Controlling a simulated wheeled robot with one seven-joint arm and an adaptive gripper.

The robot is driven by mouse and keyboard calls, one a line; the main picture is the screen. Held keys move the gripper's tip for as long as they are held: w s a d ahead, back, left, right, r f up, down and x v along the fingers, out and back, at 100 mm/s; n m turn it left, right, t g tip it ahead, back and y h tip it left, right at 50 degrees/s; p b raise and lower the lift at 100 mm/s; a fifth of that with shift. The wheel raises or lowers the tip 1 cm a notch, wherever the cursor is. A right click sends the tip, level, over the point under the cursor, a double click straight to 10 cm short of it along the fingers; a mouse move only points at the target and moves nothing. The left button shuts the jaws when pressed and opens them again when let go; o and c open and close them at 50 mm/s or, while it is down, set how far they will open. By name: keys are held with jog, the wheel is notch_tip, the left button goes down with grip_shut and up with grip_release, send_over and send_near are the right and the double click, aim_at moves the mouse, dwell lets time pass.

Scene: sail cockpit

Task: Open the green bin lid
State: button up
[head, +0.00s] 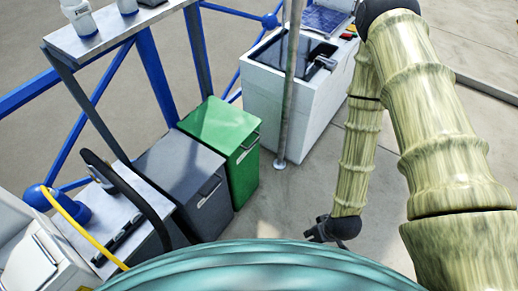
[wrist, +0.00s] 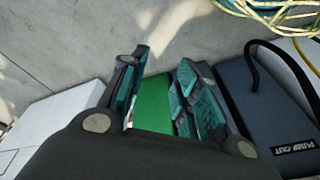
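The green bin (head: 244,172) stands on the floor left of centre in the head view. Its green lid (head: 218,124) lies flat and shut on top, with a metal bar handle (head: 248,148) on the side facing right. My gripper (head: 318,235) hangs low to the right of the bin, apart from it, at the end of my arm. In the wrist view my gripper (wrist: 160,100) has its fingers spread with nothing held. The green bin (wrist: 153,102) shows between the fingers, some way beyond them. Its handle is hidden there by the fingers.
A grey bin (head: 183,170) stands directly left of the green one. A white cabinet (head: 283,110) with a sink and a metal pole (head: 289,80) stand behind. Blue railings and a shelf (head: 110,30) are at the left. Floor between bin and gripper is clear.

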jog(key=w+a+f+n+t+y+b, duration=0.1)
jog(key=w+a+f+n+t+b, duration=0.2)
jog(key=w, duration=0.4)
jog(key=w+a+f+n+y+b, duration=0.1)
jog(key=w+f+n+y+b, duration=0.2)
jog(key=w, duration=0.4)
jog(key=n+t+y+b, duration=0.4)
jog(key=n+y+b, duration=0.3)
jog(key=n+b, duration=1.3)
send_near(256, 140)
jog(key=x, duration=0.6)
jog(key=b+x, duration=0.1)
jog(key=x, duration=0.3)
jog(key=shift+f, duration=0.3)
grip_shut()
